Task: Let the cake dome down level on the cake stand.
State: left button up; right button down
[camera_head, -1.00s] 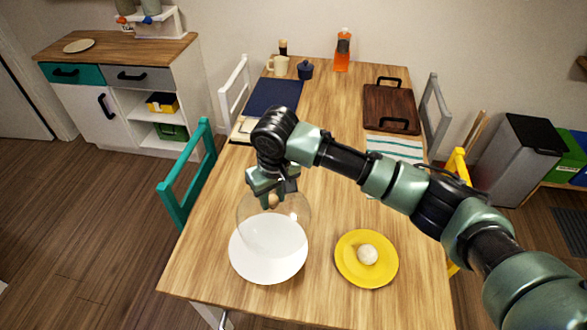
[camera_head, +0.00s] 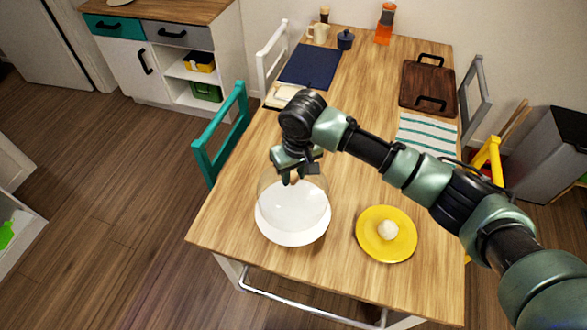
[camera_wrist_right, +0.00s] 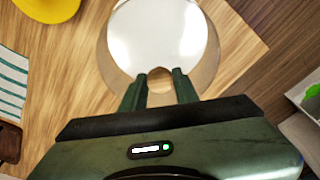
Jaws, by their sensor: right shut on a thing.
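The cake dome (camera_head: 317,184) is clear, with a brown knob on top. My right gripper (camera_head: 293,178) is shut on this knob, and the dome hangs below the fingers. The cake stand (camera_head: 292,238) is a round white plate on the table, under the dome. In the head view its near rim shows beyond the dome's lower edge. Whether the dome touches the stand I cannot tell. In the right wrist view the knob (camera_wrist_right: 160,73) sits between the fingertips, with the white stand (camera_wrist_right: 155,35) ahead of it. My left gripper is out of view.
A yellow plate (camera_head: 372,242) with a pale ball (camera_head: 388,230) is right of the stand. Farther back lie a striped cloth (camera_head: 427,133), a dark wooden tray (camera_head: 425,88) and a navy mat (camera_head: 309,66). A teal chair (camera_head: 222,133) stands at the left edge.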

aim_at(294, 186)
jog(key=shift+f+b, duration=0.35)
jog(key=shift+f, duration=1.7)
jog(key=shift+f+p, duration=0.1)
jog(key=shift+p, duration=0.7)
jog(key=shift+f+p, duration=0.45)
jog(key=shift+f, duration=0.2)
dwell(2.0)
jog(key=shift+f, duration=0.15)
dwell(0.8)
jog(key=shift+c, duration=2.1)
grip_release()
jog(key=shift+p, duration=0.35)
